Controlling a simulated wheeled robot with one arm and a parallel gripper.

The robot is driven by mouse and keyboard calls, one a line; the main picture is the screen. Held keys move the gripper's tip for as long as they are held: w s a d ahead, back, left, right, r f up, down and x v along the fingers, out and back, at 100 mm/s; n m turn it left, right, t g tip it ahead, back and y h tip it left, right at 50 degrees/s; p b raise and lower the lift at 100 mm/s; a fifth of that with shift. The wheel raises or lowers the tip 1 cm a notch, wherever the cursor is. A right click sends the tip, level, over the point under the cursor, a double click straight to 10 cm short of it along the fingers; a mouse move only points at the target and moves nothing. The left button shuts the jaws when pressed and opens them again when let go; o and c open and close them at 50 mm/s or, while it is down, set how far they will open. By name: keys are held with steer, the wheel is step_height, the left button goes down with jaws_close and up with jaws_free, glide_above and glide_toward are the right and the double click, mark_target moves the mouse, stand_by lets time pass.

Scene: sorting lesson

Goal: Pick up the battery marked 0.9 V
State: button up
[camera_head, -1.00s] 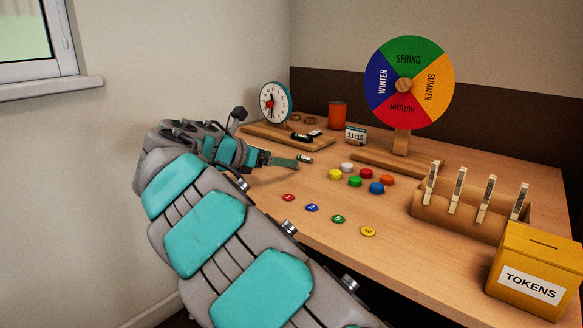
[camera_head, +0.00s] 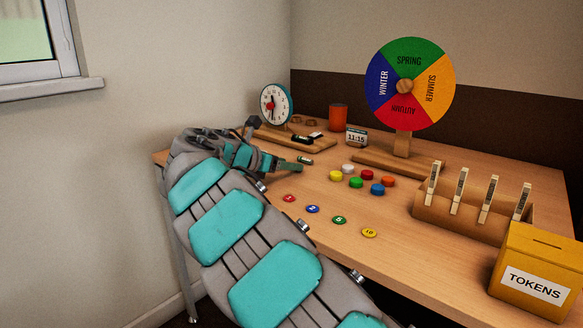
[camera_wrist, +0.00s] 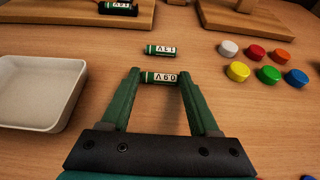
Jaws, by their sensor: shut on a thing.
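The battery marked 0.9 V (camera_wrist: 158,77), green and black with a white label, lies across between my fingertips in the wrist view; its marking appears upside down. My gripper (camera_wrist: 160,76) is shut on it, a finger at each end. In the head view my gripper (camera_head: 298,167) is low over the left part of the table, and the held battery cannot be made out there. A second battery, seemingly marked 1.3 V (camera_wrist: 160,50), lies just beyond and also shows in the head view (camera_head: 305,160). A third battery (camera_wrist: 118,8) is on a wooden board; its marking is hard to read.
A white tray (camera_wrist: 78,98) stands left of my gripper in the wrist view. Coloured counters (camera_wrist: 256,51) lie to the right. Numbered discs (camera_head: 312,209) lie nearer the front.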

steer(key=c, duration=0.7)
steer(key=shift+r, duration=0.1)
steer(key=shift+r, duration=0.55)
step_height(320, 180, up, 2)
steer(key=shift+a+r+p, duration=0.1)
steer(key=shift+r+p, duration=0.1)
steer(key=shift+p, duration=0.35)
steer(key=s+a, duration=0.3)
steer(key=s, duration=0.1)
steer(key=s+a+r, duration=0.1)
steer(key=s+a, duration=0.2)
steer(key=s, duration=0.1)
steer(key=s+a, duration=0.3)
steer(key=shift+s+r+p, duration=0.2)
steer(key=shift+s+p, duration=0.15)
steer(key=shift+s, duration=0.05)
steer(key=shift+s+a, duration=0.25)
steer(key=shift+s, duration=0.1)
